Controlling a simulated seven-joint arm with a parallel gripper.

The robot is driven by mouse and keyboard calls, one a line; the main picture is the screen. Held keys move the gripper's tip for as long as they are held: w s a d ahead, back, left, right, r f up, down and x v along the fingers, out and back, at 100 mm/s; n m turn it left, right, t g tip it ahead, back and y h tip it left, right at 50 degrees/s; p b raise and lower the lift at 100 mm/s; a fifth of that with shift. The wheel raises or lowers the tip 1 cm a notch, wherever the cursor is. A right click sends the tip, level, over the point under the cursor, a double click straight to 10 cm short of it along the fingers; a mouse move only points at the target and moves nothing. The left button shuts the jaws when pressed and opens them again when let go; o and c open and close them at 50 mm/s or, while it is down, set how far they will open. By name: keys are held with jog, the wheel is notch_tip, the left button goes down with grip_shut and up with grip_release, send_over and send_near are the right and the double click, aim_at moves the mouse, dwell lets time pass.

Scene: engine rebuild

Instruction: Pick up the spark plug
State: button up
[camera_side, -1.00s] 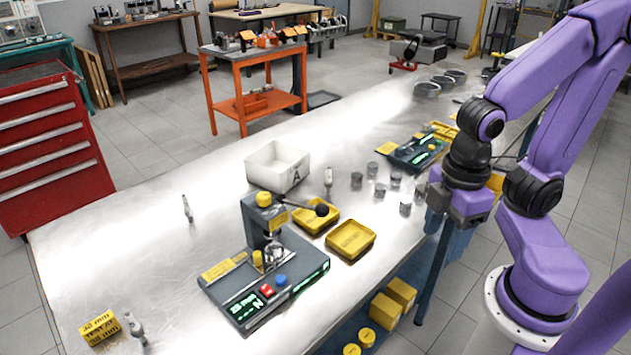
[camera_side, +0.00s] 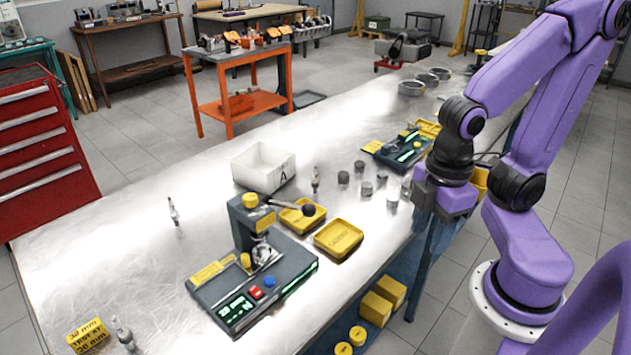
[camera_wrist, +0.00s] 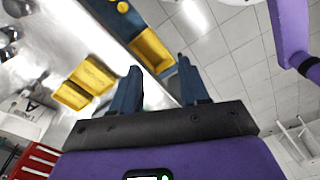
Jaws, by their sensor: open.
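Several slim pale spark plugs stand on the metal bench in the side view. One spark plug (camera_side: 173,211) is at the left, another spark plug (camera_side: 315,180) is right of the white box, and a third spark plug (camera_side: 123,334) is at the near left corner. My gripper (camera_side: 422,200) is at the bench's right edge, well to the right of all three and apart from them. In the wrist view my gripper (camera_wrist: 160,86) has its two dark fingers spread with nothing between them. I cannot make out a spark plug clearly there.
A dark press fixture (camera_side: 250,285) stands on the near bench, with yellow trays (camera_side: 338,239) beside it. A white box marked A (camera_side: 263,170) stands behind. Small metal cylinders (camera_side: 367,188) lie left of my gripper. A yellow block (camera_side: 88,335) is at the near left corner.

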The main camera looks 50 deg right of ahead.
jog(key=w+d+f+n+h, duration=0.2)
jog(key=w+d+f+h, duration=0.2)
jog(key=w+d+h, duration=0.15)
jog(key=n+t+h, duration=0.5)
jog(key=n+t, duration=0.9)
jog(key=t, duration=0.1)
send_near(316, 172)
jog(key=s, duration=0.1)
jog(key=s+a+r, duration=0.1)
jog(key=s, duration=0.3)
jog(key=shift+a+r, duration=0.15)
jog(key=shift+r, duration=0.1)
jog(key=shift+w+a+f+n+y, duration=0.25)
jog(key=shift+f+n+y, duration=0.1)
jog(key=shift+n, duration=0.15)
jog(key=x, duration=1.1)
jog(key=shift+a+x, duration=0.1)
jog(key=shift+x, duration=1.45)
jog(key=shift+a+x, duration=0.15)
jog(key=shift+x, duration=1.4)
jog(key=shift+w+f, duration=0.15)
jog(key=shift+f, duration=0.05)
jog(key=shift+c, duration=0.3)
